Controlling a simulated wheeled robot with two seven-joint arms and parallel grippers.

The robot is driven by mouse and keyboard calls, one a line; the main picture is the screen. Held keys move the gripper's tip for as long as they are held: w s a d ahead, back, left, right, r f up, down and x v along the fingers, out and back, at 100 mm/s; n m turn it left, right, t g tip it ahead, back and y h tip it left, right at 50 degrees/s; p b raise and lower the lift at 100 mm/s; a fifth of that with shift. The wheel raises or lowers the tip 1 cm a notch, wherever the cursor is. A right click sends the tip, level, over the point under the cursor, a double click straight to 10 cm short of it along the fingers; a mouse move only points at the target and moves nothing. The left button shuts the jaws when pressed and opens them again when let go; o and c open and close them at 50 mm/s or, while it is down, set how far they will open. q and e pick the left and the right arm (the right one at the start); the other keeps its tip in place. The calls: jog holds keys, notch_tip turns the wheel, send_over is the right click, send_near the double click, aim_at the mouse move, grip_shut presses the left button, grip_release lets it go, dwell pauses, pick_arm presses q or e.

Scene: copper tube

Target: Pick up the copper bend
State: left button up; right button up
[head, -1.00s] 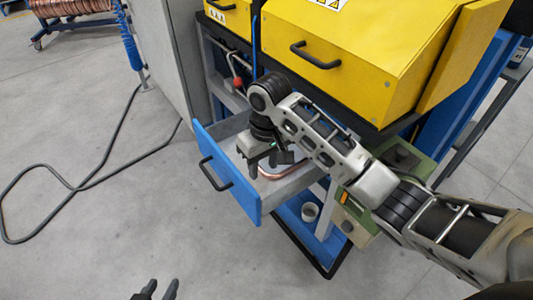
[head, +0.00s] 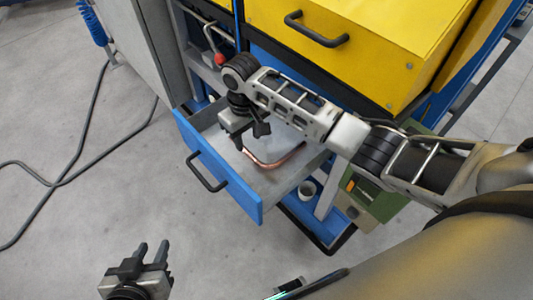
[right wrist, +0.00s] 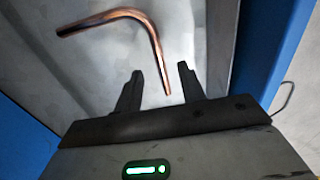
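The copper bend (head: 272,162) is an L-shaped copper tube lying on the floor of the open drawer (head: 226,175). It also shows in the right wrist view (right wrist: 140,21), with one end close to the fingertips.
The blue drawer front with a black handle (head: 207,172) faces the open floor. Yellow machine housing (head: 345,45) stands behind the drawer. A dark cable (head: 80,150) lies on the floor at left.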

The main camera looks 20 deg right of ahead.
aim_at(250, 154)
jog(key=shift+d+f+b, duration=0.15)
jog(key=shift+f+b, duration=0.25)
jog(key=shift+f, duration=2.7)
grip_shut()
